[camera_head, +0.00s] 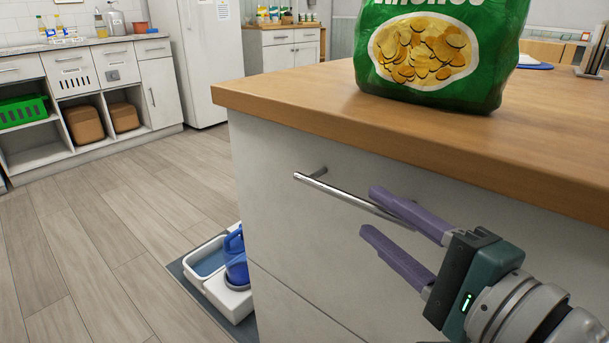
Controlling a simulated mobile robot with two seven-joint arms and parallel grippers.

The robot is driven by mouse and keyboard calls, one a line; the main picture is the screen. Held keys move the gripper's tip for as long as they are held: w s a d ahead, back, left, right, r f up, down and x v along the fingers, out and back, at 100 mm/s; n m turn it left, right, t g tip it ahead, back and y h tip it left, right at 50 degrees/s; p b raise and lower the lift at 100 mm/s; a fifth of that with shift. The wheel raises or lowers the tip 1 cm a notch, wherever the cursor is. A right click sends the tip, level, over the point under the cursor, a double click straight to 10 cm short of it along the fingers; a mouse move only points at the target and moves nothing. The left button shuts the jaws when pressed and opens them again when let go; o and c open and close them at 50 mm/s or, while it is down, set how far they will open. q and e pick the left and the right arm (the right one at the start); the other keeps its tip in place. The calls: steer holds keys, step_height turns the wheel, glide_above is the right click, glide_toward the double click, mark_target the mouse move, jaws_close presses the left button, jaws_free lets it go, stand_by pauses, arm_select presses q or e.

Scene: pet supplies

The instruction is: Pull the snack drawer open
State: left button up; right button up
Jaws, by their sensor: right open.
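The snack drawer (272,152) is the white upper front of the wooden-topped counter and looks shut. Its metal bar handle (335,192) runs along the front, with its left end free in view. My right gripper (374,211) is open, its two purple fingers pointing left. I cannot tell whether a finger touches the bar. My left gripper is not in view.
A green snack bag (470,88) stands on the wooden countertop (300,86) above the drawer. A white tub (206,262) and a blue jug (236,262) are on a dark mat by the counter's left side. The wooden floor (110,230) to the left is clear.

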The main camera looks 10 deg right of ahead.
mark_target(363, 206)
steer(key=x, duration=0.5)
steer(key=shift+w, duration=0.2)
jaws_close()
stand_by(1.2)
